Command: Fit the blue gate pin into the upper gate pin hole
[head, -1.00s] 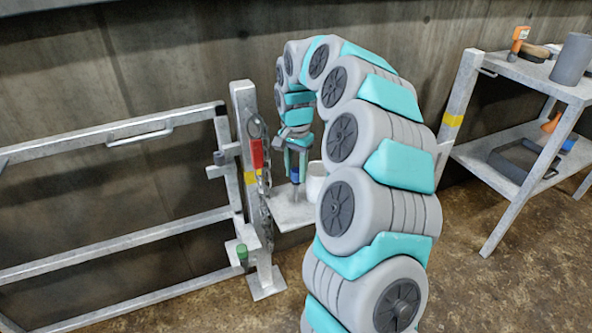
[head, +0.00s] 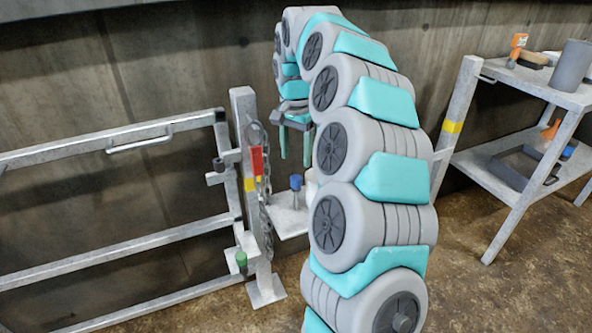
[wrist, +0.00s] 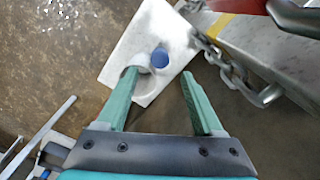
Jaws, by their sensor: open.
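The blue gate pin (head: 296,183) stands upright on a small pale shelf (head: 288,227) beside the post. In the wrist view its round blue top (wrist: 160,57) shows between my finger lines. My gripper (head: 295,162) is open and empty, pointing down above the pin and apart from it. The wrist view shows both green fingers spread (wrist: 160,74). A short dark sleeve (head: 218,164) sits at the upper bracket between gate and post. I cannot make out the upper hole itself. A green-topped pin (head: 241,259) is at the lower bracket.
A chain and red tag (head: 257,160) hang on the post (head: 242,105). The barred gate (head: 110,250) is left; a tool table (head: 530,75) is right.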

